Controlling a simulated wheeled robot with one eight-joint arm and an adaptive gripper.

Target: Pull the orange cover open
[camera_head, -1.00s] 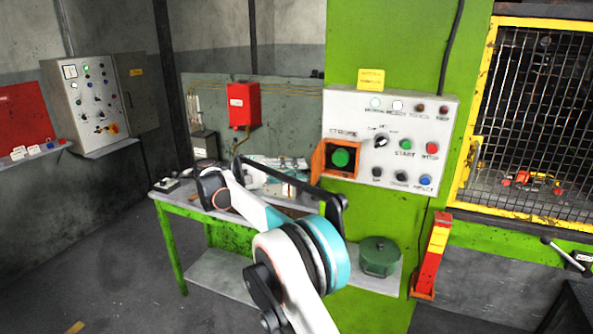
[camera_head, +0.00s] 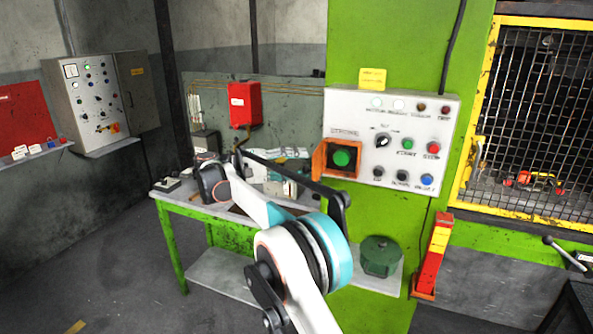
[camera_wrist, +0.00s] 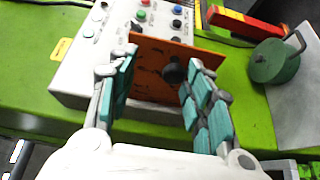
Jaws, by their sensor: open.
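The orange cover (camera_head: 319,160) is on the white control panel, around a green button (camera_head: 341,158) that shows through its dark opening. In the wrist view the cover (camera_wrist: 155,82) is a scuffed orange plate with a round black knob (camera_wrist: 174,72). My gripper (camera_wrist: 163,60) is open, with one teal-padded finger on each side of the picture and the plate between them. The knob is nearer the right finger; I cannot tell whether they touch.
The panel (camera_head: 400,110) carries lamps, a selector and several buttons beside the cover. A green pot (camera_head: 380,257) stands on the table's right end. A red and yellow post (camera_head: 433,255) stands right of it. A red box (camera_head: 244,104) hangs at the back.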

